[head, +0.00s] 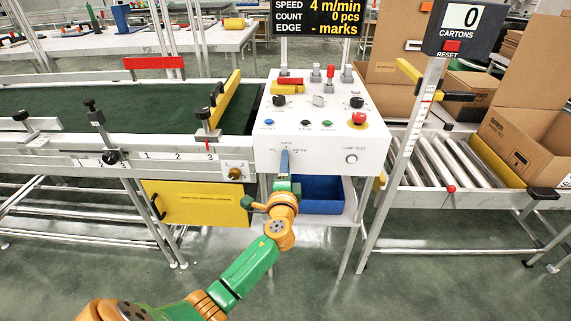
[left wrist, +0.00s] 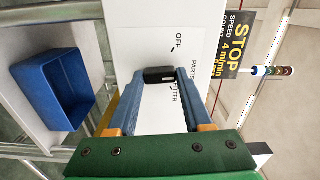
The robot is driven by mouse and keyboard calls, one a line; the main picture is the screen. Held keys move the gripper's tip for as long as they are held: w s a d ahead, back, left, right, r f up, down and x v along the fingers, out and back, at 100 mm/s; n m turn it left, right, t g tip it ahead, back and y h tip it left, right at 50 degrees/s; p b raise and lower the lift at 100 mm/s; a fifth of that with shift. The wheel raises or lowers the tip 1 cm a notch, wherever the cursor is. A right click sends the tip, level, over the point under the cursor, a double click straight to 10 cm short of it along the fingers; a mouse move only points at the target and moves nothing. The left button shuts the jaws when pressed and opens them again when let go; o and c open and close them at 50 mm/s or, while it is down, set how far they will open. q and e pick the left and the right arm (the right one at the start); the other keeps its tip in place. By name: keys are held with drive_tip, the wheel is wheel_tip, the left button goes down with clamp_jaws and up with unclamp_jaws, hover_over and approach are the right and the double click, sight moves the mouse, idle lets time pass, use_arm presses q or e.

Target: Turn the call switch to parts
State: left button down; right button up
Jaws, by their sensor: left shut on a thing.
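The call switch (left wrist: 158,75) is a black knob on the front face of the white control box (head: 325,150). In the left wrist view, the labels OFF, PARTS and one ending in TTER are printed around it. My left gripper (head: 284,160) reaches up from below to the box's front face. Its blue fingers are shut on the black knob, one on each side, as the left wrist view shows (left wrist: 158,78). In the head view the fingers hide the knob. I cannot tell exactly which label its pointer faces. My right gripper is not in view.
A lamp test button (head: 351,159) sits right of the switch. A red mushroom button (head: 359,119) and black knobs are on the sloped top. A blue bin (head: 322,195) is under the box, close to my left gripper. A yellow panel (head: 197,203) hangs to the left.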

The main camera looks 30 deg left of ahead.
use_arm(q)
drive_tip(key=shift+f+m, duration=0.1)
drive_tip(key=shift+m, duration=0.4)
drive_tip(key=shift+c, duration=1.6)
unclamp_jaws()
drive_tip(key=v, duration=0.7)
drive_tip(key=shift+p, duration=0.35)
drive_tip(key=shift+s, duration=0.1)
